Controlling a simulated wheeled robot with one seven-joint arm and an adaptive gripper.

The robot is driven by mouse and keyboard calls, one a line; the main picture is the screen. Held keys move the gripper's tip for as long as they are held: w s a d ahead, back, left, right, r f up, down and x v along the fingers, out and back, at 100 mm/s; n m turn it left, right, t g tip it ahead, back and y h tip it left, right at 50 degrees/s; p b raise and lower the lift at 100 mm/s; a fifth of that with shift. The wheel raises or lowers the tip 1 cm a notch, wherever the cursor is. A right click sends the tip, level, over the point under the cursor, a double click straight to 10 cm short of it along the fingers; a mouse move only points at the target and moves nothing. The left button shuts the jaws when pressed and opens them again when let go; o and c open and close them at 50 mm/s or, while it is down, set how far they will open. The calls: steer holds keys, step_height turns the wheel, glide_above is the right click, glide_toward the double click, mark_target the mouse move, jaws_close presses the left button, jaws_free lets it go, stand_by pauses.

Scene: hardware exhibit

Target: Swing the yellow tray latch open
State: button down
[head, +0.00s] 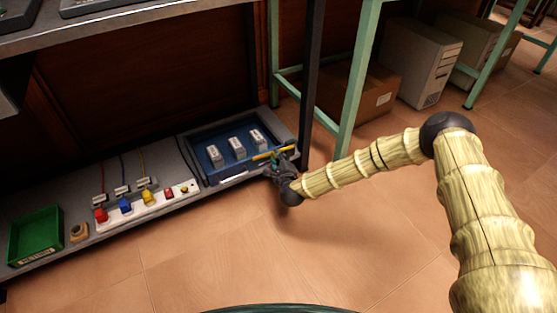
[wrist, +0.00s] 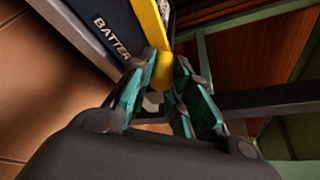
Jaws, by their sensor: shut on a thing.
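The yellow tray latch (head: 268,154) is a thin bar lying over the near right part of the blue tray (head: 205,151). In the wrist view the yellow latch (wrist: 150,24) runs up from between my fingers, beside the tray's dark wall with white lettering (wrist: 108,30) that reads in part "BATTER". My gripper (head: 281,158) is at the latch's right end. In the wrist view my teal-padded fingers (wrist: 164,72) are shut on the latch's rounded yellow end. Three pale blocks (head: 237,148) stand in the tray.
A low grey bench (head: 170,165) carries the tray, a white strip with coloured plugs (head: 147,203) and a green bin (head: 35,235). A green table leg (head: 357,85) and a dark post (head: 312,85) rise just behind my gripper. Tiled floor (head: 215,255) in front is clear.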

steer(key=shift+w+d+r+m+g+y+b, duration=0.35)
steer(key=shift+d+r+m+g+y, duration=0.15)
steer(key=shift+r+m, duration=0.55)
steer(key=shift+w+d+r+m+g+y+b, duration=0.25)
steer(key=shift+w+d+r+m+g+y, duration=0.25)
steer(key=shift+r+m, duration=0.55)
steer(key=shift+w+d+r+m+g+y+b, duration=0.2)
steer(key=shift+d+r+m+g+y+b, duration=0.15)
steer(key=shift+d+r+m, duration=0.5)
steer(key=shift+a+r, duration=0.1)
steer(key=shift+r, duration=0.3)
steer(key=c, duration=1.4)
jaws_free()
steer(key=shift+o, duration=0.5)
steer(key=shift+f, duration=0.1)
steer(key=shift+a, duration=0.1)
steer(key=shift+s, duration=0.1)
